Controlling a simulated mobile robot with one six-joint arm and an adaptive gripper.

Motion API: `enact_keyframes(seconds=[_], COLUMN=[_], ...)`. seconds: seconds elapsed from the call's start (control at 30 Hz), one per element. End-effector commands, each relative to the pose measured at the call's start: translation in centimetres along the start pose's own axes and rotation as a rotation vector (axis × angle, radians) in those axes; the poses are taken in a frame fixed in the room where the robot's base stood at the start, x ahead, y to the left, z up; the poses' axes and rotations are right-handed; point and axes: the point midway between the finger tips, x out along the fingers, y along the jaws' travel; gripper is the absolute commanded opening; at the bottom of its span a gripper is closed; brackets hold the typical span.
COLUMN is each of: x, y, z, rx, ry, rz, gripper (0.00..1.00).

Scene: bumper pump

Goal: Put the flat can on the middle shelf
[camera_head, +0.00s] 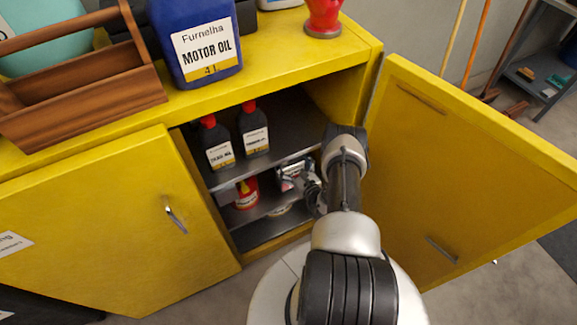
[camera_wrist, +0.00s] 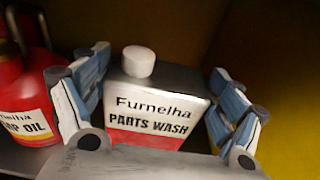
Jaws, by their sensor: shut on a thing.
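The flat can (camera_wrist: 152,112), grey-white with a white cap and a red band, reads "Furnelha Parts Wash" and stands between my gripper's pads (camera_wrist: 158,108) in the wrist view. My gripper is shut on it from both sides. In the head view my gripper (camera_head: 304,186) reaches into the open yellow cabinet, below the upper shelf (camera_head: 296,128). The can (camera_head: 291,175) shows there partly, covered by my gripper and the shelf edge. The shelf below (camera_head: 264,207) lies under it. I cannot tell whether the can touches that shelf.
A red oil can (camera_head: 246,192) stands left of the flat can, also in the wrist view (camera_wrist: 22,95). Two dark bottles (camera_head: 255,130) stand on the upper shelf. The open right door (camera_head: 470,160) is beside my arm. A blue motor oil jug (camera_head: 200,45) stands on top.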

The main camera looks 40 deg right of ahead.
Motion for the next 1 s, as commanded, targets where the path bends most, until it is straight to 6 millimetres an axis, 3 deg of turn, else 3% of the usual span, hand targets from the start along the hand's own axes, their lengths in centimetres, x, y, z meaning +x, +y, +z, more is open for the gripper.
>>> enact_keyframes(seconds=[0.1,0.2,0.37,0.6,1.0], x=[2.0,2.6,3.0,3.4,3.4], y=[0.0,-0.1,-0.1,-0.1,-0.1], z=[0.4,0.6,0.0,-2.9,-3.1], rx=[-0.004,-0.003,-0.002,-0.002,-0.002], ry=[-0.008,-0.006,-0.006,-0.005,-0.006], rz=[0.002,0.000,-0.001,-0.001,0.000], gripper=[0.20,0.20,0.20,0.20,0.20])
